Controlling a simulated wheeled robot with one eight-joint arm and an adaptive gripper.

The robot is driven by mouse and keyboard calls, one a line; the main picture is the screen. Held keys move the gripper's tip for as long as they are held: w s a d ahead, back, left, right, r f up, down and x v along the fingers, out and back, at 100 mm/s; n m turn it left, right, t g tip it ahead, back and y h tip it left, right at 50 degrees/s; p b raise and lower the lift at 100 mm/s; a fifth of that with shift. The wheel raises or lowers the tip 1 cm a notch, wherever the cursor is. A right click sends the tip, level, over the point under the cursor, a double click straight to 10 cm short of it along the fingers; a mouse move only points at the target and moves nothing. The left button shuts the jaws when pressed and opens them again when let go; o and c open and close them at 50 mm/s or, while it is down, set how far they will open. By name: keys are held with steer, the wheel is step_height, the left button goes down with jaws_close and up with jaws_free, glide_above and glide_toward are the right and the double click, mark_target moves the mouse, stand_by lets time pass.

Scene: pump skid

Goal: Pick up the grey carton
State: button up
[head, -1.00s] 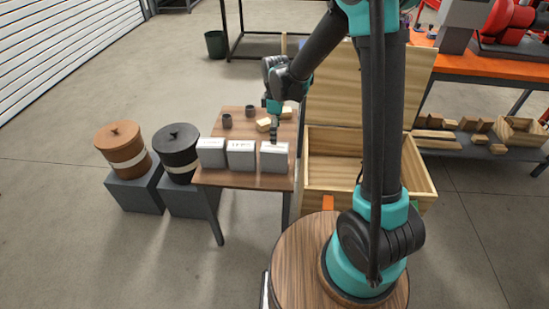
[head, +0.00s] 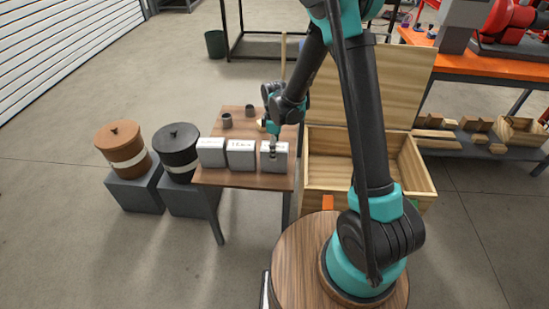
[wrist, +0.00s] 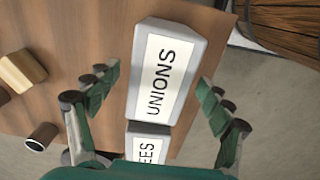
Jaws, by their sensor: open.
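Three grey cartons with white labels stand in a row along the near edge of a small wooden table. The right one (head: 280,161), labelled UNIONS, lies between my fingers in the wrist view (wrist: 163,75). The middle carton (head: 241,158) is partly cut off in the wrist view (wrist: 148,146), its label ending in "EES". The left carton (head: 211,155) shows only in the head view. My gripper (head: 273,151) is open above the right carton, pointing down, with one finger on each side of it in the wrist view (wrist: 158,80). I cannot tell whether the fingers touch it.
Dark fittings (head: 227,120) and a wooden block (wrist: 22,71) sit farther back on the table (head: 245,180). An open wooden crate (head: 330,175) stands close on the right. Lidded brown (head: 122,150) and black (head: 177,155) bins stand on the left.

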jaws_close()
stand_by(0.5)
steer(key=shift+r, duration=0.1)
step_height(320, 180, up, 20)
stand_by(0.6)
